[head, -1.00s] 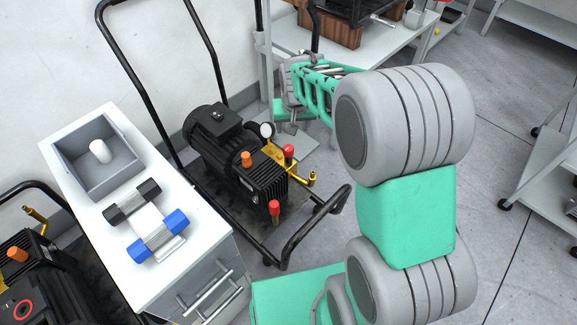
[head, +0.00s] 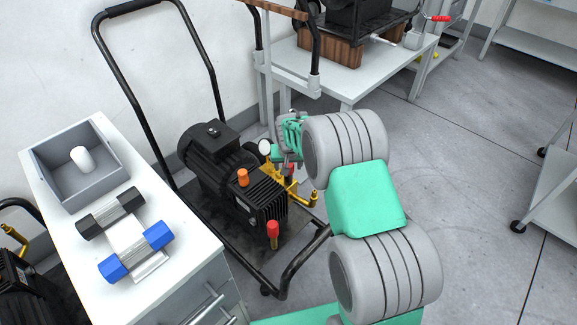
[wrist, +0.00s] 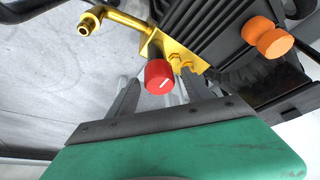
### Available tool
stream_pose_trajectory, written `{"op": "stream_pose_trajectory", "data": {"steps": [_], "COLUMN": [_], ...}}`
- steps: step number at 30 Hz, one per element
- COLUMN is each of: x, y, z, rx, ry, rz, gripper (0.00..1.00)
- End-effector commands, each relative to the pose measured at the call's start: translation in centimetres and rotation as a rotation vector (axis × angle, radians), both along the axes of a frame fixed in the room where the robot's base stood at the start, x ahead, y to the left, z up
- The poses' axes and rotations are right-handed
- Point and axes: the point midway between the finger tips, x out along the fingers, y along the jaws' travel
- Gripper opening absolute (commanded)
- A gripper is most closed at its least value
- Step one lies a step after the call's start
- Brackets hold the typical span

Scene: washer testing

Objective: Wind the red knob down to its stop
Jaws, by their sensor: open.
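The red knob (wrist: 159,76) with a white mark sits on the pump's brass manifold (wrist: 178,52) in the wrist view. In the head view only a little of the knob (head: 291,170) shows beside my gripper (head: 287,150). In the wrist view my gripper (wrist: 160,88) is open, with one finger on each side of the knob in the picture. A gap shows between the knob and each finger. I cannot tell how deep the fingertips reach along it. A second red-topped part (head: 273,230) stands at the pump's front corner.
The black pump (head: 230,175) stands on a cart with a tubular black frame (head: 300,262). An orange cap (head: 243,177), a gauge (head: 265,147) and a brass pipe end (head: 313,197) are close by. A white cabinet (head: 190,262) holding a grey bin (head: 80,165) and dumbbell-like parts is at left.

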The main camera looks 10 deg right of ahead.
Motion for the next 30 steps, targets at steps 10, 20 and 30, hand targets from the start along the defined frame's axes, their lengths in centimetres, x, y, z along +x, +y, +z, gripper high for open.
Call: {"op": "stream_pose_trajectory", "data": {"steps": [10, 20, 30], "x": [-0.04, -0.04, -0.04], "y": [0.04, 0.05, 0.06], "z": [0.05, 0.06, 0.08], "rx": [0.000, 0.000, 0.000], "ry": [0.000, 0.001, 0.001], "rz": [0.001, 0.001, 0.009], "gripper": [0.37, 0.10, 0.00]}}
